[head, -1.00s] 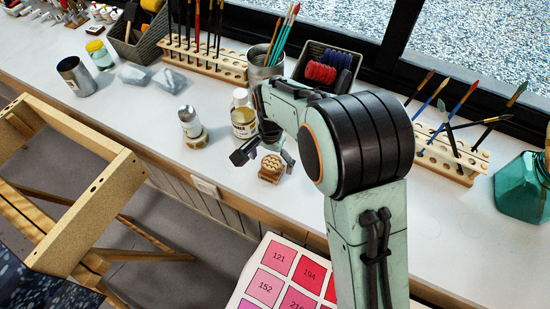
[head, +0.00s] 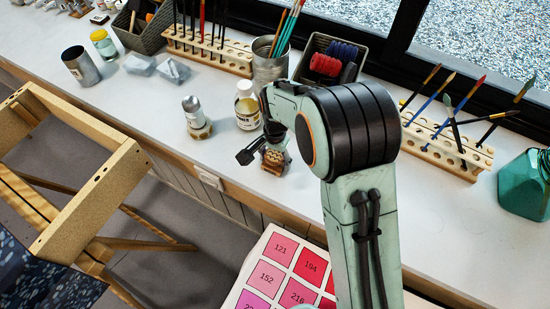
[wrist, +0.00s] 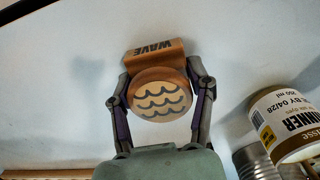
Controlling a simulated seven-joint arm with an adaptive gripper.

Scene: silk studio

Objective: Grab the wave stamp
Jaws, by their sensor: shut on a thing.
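The wave stamp (wrist: 160,100) is a wooden piece with a round face of dark wavy lines and a block lettered WAVE. In the wrist view my gripper (wrist: 160,78) has one finger on each side of it and is shut on it. In the head view the stamp (head: 273,163) is on or just over the white counter near its front edge, partly covered by my gripper (head: 268,150). I cannot tell whether it touches the counter.
A white-capped bottle (head: 247,110) and a metal-topped stamp or jar (head: 196,115) stand close by. A brush tin (head: 270,65) and brush racks (head: 445,145) line the back. A wooden frame (head: 90,185) stands at left; a numbered colour chart (head: 285,265) lies below.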

